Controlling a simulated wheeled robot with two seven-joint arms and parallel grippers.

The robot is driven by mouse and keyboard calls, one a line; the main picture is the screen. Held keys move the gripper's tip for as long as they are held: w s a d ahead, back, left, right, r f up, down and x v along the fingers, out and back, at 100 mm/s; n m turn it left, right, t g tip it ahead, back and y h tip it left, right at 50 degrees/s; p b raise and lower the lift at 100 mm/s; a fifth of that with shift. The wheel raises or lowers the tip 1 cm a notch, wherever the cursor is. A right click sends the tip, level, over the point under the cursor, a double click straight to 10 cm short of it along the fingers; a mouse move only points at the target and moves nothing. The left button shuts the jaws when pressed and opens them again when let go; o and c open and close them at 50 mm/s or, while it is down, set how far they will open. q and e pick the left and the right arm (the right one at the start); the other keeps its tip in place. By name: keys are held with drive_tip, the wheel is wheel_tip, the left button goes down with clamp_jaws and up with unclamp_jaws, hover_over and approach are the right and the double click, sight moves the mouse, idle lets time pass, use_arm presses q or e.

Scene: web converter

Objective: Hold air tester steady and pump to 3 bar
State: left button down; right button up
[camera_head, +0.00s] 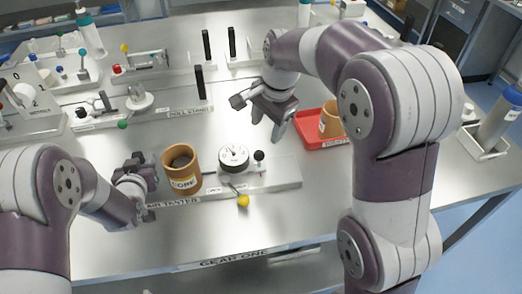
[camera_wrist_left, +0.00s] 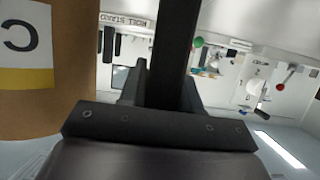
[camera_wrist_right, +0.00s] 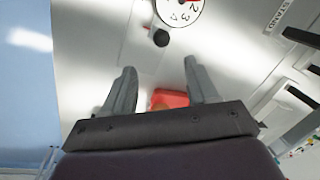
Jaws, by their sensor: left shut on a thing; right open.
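The air tester is a pale plate (camera_head: 285,178) at the table's front. It carries a tan cylinder labelled CORE (camera_head: 182,170), a round white gauge (camera_head: 234,157), a black knob (camera_head: 259,155) and a yellow-ball lever (camera_head: 243,201). The gauge and knob also show in the right wrist view (camera_wrist_right: 181,10); I cannot read the needle. My left gripper (camera_head: 147,205) is at the tester's left end, beside the core, shut on a black upright bar (camera_wrist_left: 175,50), apparently the tester's handle. My right gripper (camera_head: 268,128) is open and empty, raised behind the gauge and knob.
A red tray (camera_head: 318,142) with a tan cylinder (camera_head: 330,122) lies to the right of my right gripper. The roll stand (camera_head: 180,112) and several fixtures with coloured knobs stand behind. Bare table lies right of the tester.

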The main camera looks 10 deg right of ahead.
sight(261, 153)
drive_tip(key=f, duration=0.3)
drive_tip(key=w+f, duration=0.1)
drive_tip(key=f, duration=0.3)
drive_tip(key=w+a+f, duration=0.1)
drive_tip(key=f, duration=0.3)
drive_tip(key=shift+f, duration=0.2)
drive_tip(key=shift+c, duration=0.3)
